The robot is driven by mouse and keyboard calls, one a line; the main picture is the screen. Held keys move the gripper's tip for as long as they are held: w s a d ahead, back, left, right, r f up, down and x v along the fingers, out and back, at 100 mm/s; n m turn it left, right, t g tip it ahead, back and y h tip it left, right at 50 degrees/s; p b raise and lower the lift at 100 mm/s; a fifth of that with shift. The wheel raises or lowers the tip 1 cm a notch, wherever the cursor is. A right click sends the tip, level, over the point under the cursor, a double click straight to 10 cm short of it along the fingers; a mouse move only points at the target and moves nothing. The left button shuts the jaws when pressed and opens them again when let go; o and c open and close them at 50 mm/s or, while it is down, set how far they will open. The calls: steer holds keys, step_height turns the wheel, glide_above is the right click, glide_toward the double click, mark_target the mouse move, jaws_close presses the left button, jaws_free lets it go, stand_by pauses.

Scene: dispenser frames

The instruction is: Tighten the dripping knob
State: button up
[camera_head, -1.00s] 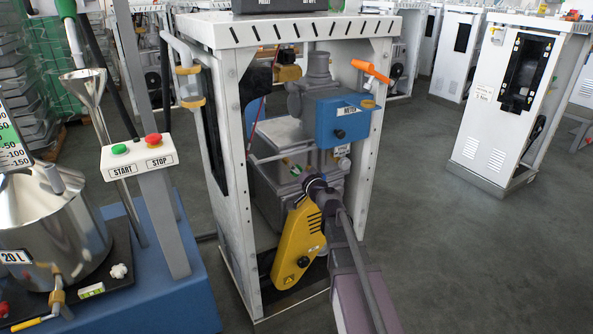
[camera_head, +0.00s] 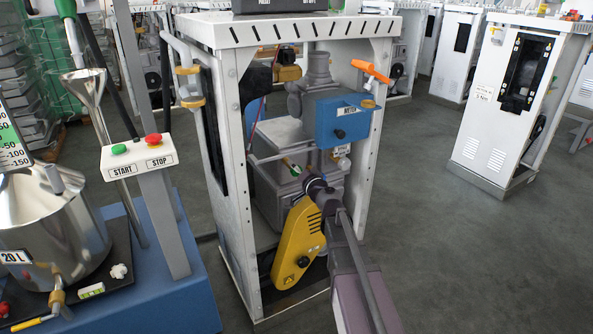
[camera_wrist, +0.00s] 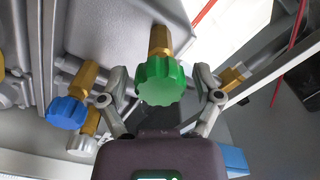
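A green knob (camera_wrist: 163,82) on a brass stem is in the middle of the wrist view. My gripper (camera_wrist: 162,84) is open, with one finger on each side of the knob and a visible gap on both sides. No drip is visible on any knob. In the head view my gripper (camera_head: 308,180) reaches inside the open dispenser frame (camera_head: 228,130), and its fingers are too small to make out there.
Inside the frame are a blue meter box (camera_head: 340,120) above my gripper and a yellow cover (camera_head: 298,245) below it. The frame's white posts stand on both sides. A red cable (camera_wrist: 205,12) runs at the top of the wrist view. Open floor (camera_head: 440,250) lies to the right.

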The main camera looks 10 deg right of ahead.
steer(key=shift+s, duration=0.15)
steer(key=v, duration=1.1)
steer(key=shift+s, duration=0.35)
steer(key=shift+d, duration=0.1)
